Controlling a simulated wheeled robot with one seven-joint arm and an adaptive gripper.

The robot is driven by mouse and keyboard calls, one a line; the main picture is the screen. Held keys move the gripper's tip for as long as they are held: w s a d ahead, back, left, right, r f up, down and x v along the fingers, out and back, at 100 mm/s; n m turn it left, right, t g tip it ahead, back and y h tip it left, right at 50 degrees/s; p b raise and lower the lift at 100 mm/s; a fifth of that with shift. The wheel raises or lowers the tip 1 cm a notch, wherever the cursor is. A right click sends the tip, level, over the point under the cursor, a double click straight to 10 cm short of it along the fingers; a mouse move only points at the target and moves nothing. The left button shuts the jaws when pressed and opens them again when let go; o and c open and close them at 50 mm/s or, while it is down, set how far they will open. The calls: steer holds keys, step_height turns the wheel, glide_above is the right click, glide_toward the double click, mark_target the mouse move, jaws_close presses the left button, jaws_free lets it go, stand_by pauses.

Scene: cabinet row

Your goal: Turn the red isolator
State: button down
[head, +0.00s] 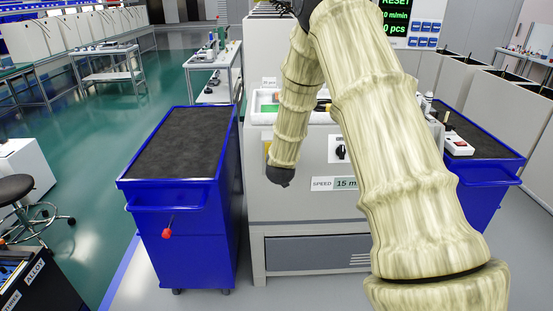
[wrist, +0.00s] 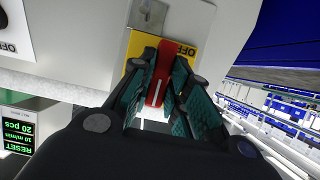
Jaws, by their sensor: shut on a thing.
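The red isolator handle (wrist: 160,78) stands on a yellow plate (wrist: 190,51) with "OFF" lettering, in the wrist view. My gripper (wrist: 158,88) has its teal-padded fingers on both sides of the handle and is shut on it. The handle has a pale stripe and runs nearly up and down in the picture, tilted slightly. Part of the plate is hidden behind the fingers. In the head view my arm covers the isolator and my gripper's fingers; only a yellow sliver (head: 267,148) shows at the arm's left edge, on the front of the grey machine (head: 310,215).
A black knob (head: 340,152) and a "SPEED" label (head: 322,184) are on the same front. A blue cart (head: 180,225) with a red-ended lever stands close on the left, another blue cart (head: 485,150) on the right. A metal lock tab (wrist: 148,14) is beside the plate.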

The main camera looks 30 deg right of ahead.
steer(key=shift+f, duration=0.1)
steer(key=c, duration=1.4)
jaws_free()
steer(key=shift+o, duration=0.2)
steer(key=v, duration=1.2)
